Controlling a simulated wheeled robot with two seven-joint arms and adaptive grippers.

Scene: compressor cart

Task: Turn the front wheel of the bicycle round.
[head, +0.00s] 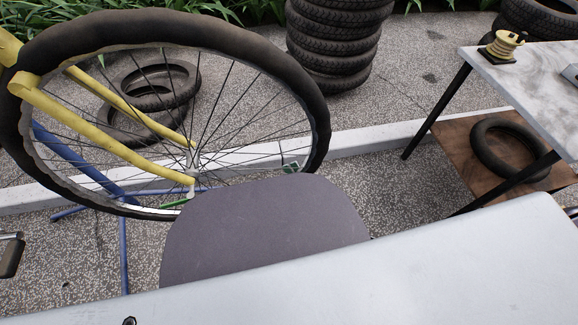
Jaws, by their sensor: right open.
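The bicycle's front wheel (309,88), with a dark tyre and thin spokes, fills the upper left of the head view. It sits in a yellow fork (92,132) that comes in from the left, and its hub (192,160) shows. My right arm's large pale and dark grey parts cover the wheel's lower right side. My right gripper is mostly hidden behind them. A small grey-green piece (291,167) by the rim may be its fingertip; I cannot tell whether it touches the wheel. My right gripper is open.
Blue stand tubes (88,168) stand below the wheel. Loose tyres (158,80) lie behind it, and a tyre stack (333,45) stands further back. At right, a table (529,65) holds a yellow spool (503,43); a tyre (510,150) lies on its lower shelf. A low kerb (362,139) crosses behind.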

